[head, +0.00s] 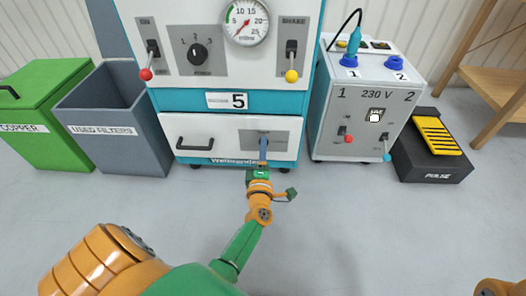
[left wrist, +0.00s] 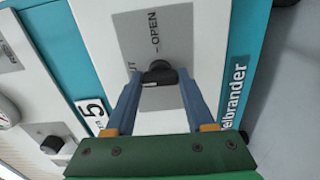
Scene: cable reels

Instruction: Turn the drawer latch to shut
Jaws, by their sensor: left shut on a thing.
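The drawer (head: 215,134) is the white front low on the teal machine, with a dark handle at its left; it looks closed. Its dark latch knob (left wrist: 158,70) sits on a grey plate (head: 277,140) at the drawer's right. In the left wrist view the plate reads "OPEN", with part of another word ending in "UT". My left gripper (head: 263,150) reaches the plate, and its blue fingers (left wrist: 160,80) are shut on the knob from both sides. The gripper hides the knob in the head view. Which way the latch points is hard to tell. My right gripper is out of view.
Above the drawer are a "5" label, a dial gauge (head: 246,20) and red and yellow levers. Left stand a grey bin (head: 120,128) and a green bin (head: 45,105). Right are a 230 V box (head: 362,110) and a black pedal (head: 430,165). The floor in front is clear.

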